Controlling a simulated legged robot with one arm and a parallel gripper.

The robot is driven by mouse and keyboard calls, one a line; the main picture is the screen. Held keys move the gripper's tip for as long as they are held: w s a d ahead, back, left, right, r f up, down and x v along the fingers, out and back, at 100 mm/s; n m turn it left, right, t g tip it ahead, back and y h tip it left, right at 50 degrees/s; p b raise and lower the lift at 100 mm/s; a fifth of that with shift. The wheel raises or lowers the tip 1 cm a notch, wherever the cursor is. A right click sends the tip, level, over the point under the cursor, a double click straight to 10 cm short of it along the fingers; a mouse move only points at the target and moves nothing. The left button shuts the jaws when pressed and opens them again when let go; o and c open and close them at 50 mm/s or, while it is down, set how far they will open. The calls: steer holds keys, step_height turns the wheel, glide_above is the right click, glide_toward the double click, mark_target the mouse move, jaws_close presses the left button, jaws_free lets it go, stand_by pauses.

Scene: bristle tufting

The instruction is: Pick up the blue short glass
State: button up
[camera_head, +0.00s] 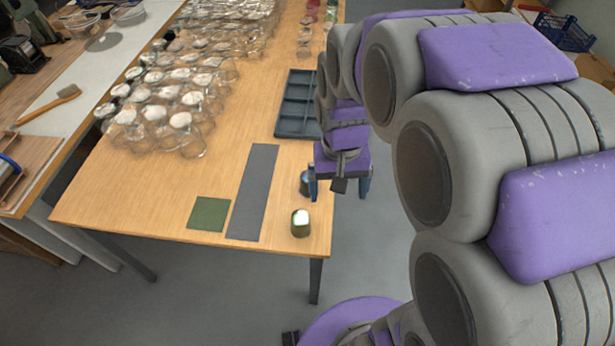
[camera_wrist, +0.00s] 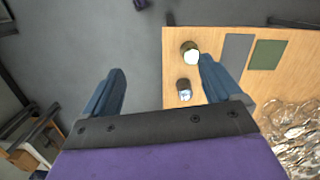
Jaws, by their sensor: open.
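The blue short glass (camera_head: 304,184) stands near the right edge of the wooden table, partly hidden by a finger of my gripper (camera_head: 339,188) in the head view. In the wrist view the glass (camera_wrist: 184,89) shows between the two fingers of my gripper (camera_wrist: 161,68), close to the right finger. My gripper is open and empty, mostly past the table's right edge in the head view. It appears above the glass, but the exact height is hard to tell.
A green short glass (camera_head: 301,224) stands close by, near the front right corner. A grey mat (camera_head: 253,192), a green square mat (camera_head: 209,214) and a dark divided tray (camera_head: 297,104) lie on the table (camera_head: 130,200). Many clear glasses (camera_head: 180,105) crowd its left and back.

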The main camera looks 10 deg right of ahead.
steer(key=w+f+m, duration=0.1)
steer(key=w+f, duration=0.4)
steer(key=w, duration=0.3)
steer(key=w+f+m+t, duration=0.1)
steer(key=w+f, duration=0.5)
steer(key=w, duration=0.3)
steer(key=w+f, duration=0.5)
steer(key=w, duration=0.3)
steer(key=f+b, duration=0.1)
steer(key=f, duration=0.4)
steer(key=f+b, duration=0.2)
steer(key=f, duration=0.4)
steer(key=f+b, duration=0.2)
steer(key=f, duration=0.3)
steer(key=shift+a+f, duration=0.3)
steer(key=shift+f, duration=0.1)
steer(key=shift+c, duration=0.2)
steer(key=shift+r, duration=0.1)
steer(key=c, duration=1.3)
